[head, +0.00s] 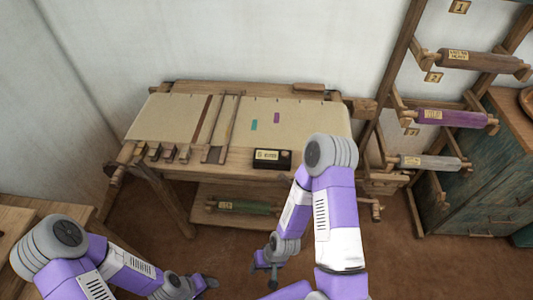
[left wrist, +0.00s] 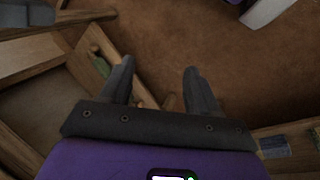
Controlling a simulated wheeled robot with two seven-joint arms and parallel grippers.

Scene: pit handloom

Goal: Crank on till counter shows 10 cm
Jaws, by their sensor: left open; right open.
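The pit handloom has a cream cloth (head: 300,112) stretched over its wooden frame. A small black counter box (head: 285,166) with a pale label sits at the cloth's front edge; its reading is too small to tell. A wooden crank-like handle (head: 376,210) hangs at the loom's right end, partly behind my right arm. My right gripper (head: 266,272) is low in front of the loom, pointing down, open and empty, apart from the handle. My left gripper (head: 208,283) is low at the front left, away from the loom; in the left wrist view (left wrist: 160,80) its fingers are apart with nothing between them.
A rack with labelled rolls, including a purple roll (head: 450,117), stands at the right beside a green cabinet (head: 480,170). A green roll (head: 243,207) lies on the loom's lower shelf. A wooden bench (head: 22,218) is at the left. Brown floor lies open in front.

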